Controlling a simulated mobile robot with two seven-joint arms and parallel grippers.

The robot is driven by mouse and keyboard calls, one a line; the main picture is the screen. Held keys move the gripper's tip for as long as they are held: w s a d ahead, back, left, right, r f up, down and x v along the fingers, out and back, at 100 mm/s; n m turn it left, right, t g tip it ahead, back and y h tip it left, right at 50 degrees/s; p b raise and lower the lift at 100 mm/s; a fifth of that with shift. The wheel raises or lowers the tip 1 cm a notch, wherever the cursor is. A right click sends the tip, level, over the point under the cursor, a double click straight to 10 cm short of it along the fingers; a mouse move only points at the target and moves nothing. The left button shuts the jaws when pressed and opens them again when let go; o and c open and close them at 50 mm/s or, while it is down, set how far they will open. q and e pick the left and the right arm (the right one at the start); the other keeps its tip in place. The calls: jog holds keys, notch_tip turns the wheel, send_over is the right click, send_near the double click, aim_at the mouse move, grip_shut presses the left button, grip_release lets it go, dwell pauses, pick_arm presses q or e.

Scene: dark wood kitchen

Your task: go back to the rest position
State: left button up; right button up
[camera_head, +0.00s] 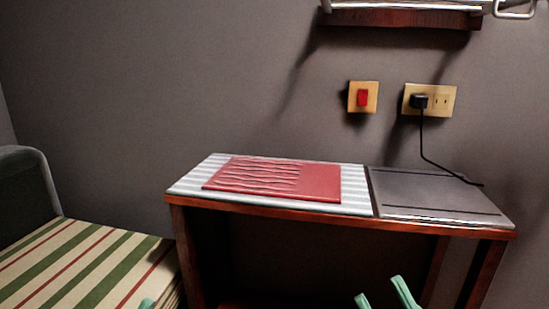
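My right gripper (384,297) shows at the bottom edge, right of the middle. Its two pale green fingertips are apart, with nothing visible between them. It is in front of the wooden table and below its top, not touching it as far as I can see. Of my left gripper (147,304) only a small green tip shows at the bottom edge, in front of the striped cushion. The rest of it is out of frame, so its opening cannot be seen.
A wooden table (290,210) stands against the wall. It bears a striped cloth (355,190), a red ridged board (320,183) and a flat grey appliance (435,190). A black cord runs to the wall socket (443,100). A striped seat (75,260) stands left.

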pick_arm(q)
jog(key=w+a+f+n+g+y+p, duration=0.35)
jog(key=w+n+y+p, duration=0.45)
jog(key=p, duration=1.2)
pick_arm(e)
jog(key=w+d+f+m+g+h, duration=0.2)
jog(key=w+f+m+g+h, duration=0.25)
jog(key=m+h, duration=0.5)
pick_arm(q)
jog(key=s+a+f+n+g+y+p, duration=0.1)
jog(key=s+f+g+y+p, duration=0.3)
jog(key=s+g+p, duration=0.5)
notch_tip(320, 180, down, 2)
jog(key=s+n+p, duration=0.1)
jog(key=p, duration=0.7)
jog(key=shift+s+a+y, duration=0.25)
jog(key=shift+a+y, duration=0.05)
jog(key=shift+y, duration=0.1)
pick_arm(e)
jog(key=s+d+f+m+g+h, duration=0.2)
jog(key=s+f+m+g+h, duration=0.1)
jog(key=s+f+g, duration=0.3)
jog(key=s+g, duration=0.2)
jog(key=shift+s+f+h, duration=0.35)
jog(key=shift+s, duration=0.05)
